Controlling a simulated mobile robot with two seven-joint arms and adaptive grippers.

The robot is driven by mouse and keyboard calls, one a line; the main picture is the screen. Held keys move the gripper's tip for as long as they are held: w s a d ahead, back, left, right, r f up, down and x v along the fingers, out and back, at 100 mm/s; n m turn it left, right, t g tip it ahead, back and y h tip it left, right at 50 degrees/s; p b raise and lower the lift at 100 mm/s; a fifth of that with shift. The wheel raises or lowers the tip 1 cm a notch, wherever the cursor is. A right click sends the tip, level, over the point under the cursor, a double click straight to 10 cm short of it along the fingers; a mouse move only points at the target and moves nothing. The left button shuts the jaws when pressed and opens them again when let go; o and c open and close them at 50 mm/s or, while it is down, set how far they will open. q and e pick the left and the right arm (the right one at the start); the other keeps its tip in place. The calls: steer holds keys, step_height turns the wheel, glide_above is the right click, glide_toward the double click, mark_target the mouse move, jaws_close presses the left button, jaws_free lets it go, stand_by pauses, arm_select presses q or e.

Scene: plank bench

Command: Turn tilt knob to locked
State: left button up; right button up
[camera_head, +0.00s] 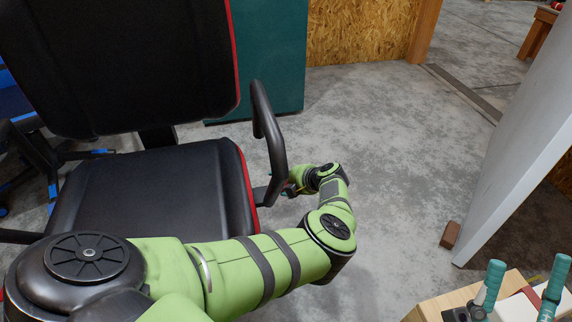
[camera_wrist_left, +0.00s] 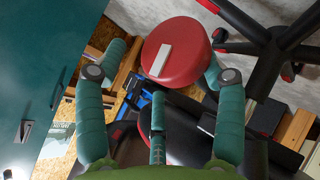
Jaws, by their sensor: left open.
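The tilt knob (camera_wrist_left: 185,42) is a round red knob with a pale bar on its face, seen in the left wrist view. The bar slants slightly from vertical, its top leaning right. My left gripper (camera_wrist_left: 155,82) is open, its teal fingers spread around the knob's sides and below it; I cannot tell whether they touch it. In the head view my left arm reaches across to the right side of the office chair (camera_head: 140,195), where its wrist hides the knob and most of the hand. Two teal fingers of my right gripper (camera_head: 522,278) show at bottom right.
The chair's black armrest (camera_head: 270,135) curves above my left wrist. A teal cabinet (camera_head: 270,60) stands behind the chair. A pale panel (camera_head: 520,150) is at the right, with a wooden box (camera_head: 432,308) near the right gripper. Open concrete floor (camera_head: 400,150) lies between.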

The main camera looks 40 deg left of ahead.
arm_select(q)
steer(key=shift+w+r, duration=0.15)
steer(key=shift+r, duration=1.45)
steer(key=shift+w+r, duration=0.15)
steer(key=shift+r, duration=1.45)
